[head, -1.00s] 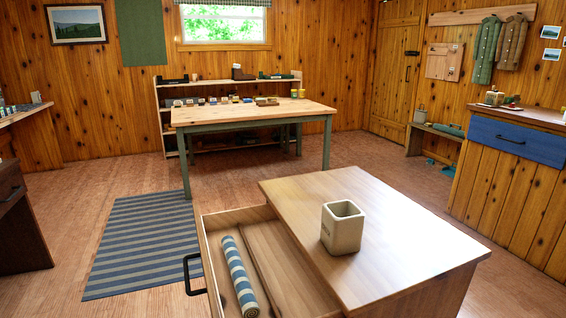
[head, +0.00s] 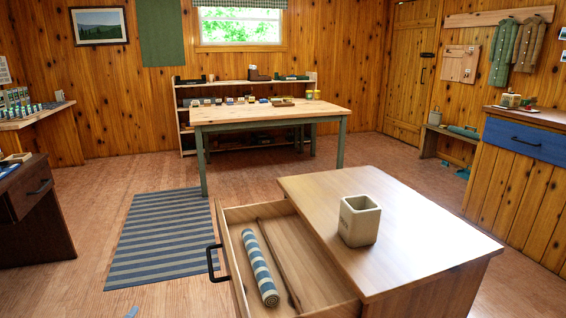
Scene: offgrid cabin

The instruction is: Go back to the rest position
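Neither of my grippers shows clearly in the head view. A small grey-blue piece (head: 132,311) pokes in at the bottom edge, left of the drawer; I cannot tell what it is. In front of me stands a wooden cabinet (head: 400,215) with its drawer (head: 232,213) pulled open to the left. A rolled blue and cream striped cloth (head: 260,268) and a thin wooden stick (head: 280,262) lie in the drawer. A square cream cup (head: 359,220) stands upright on the cabinet top. No gripper touches any of these.
A striped rug (head: 155,240) lies on the floor left of the drawer. A green-legged table (head: 270,115) stands beyond, before a low shelf (head: 180,95). A dark desk (head: 40,220) is at the left, a blue-drawered counter (head: 525,140) at the right.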

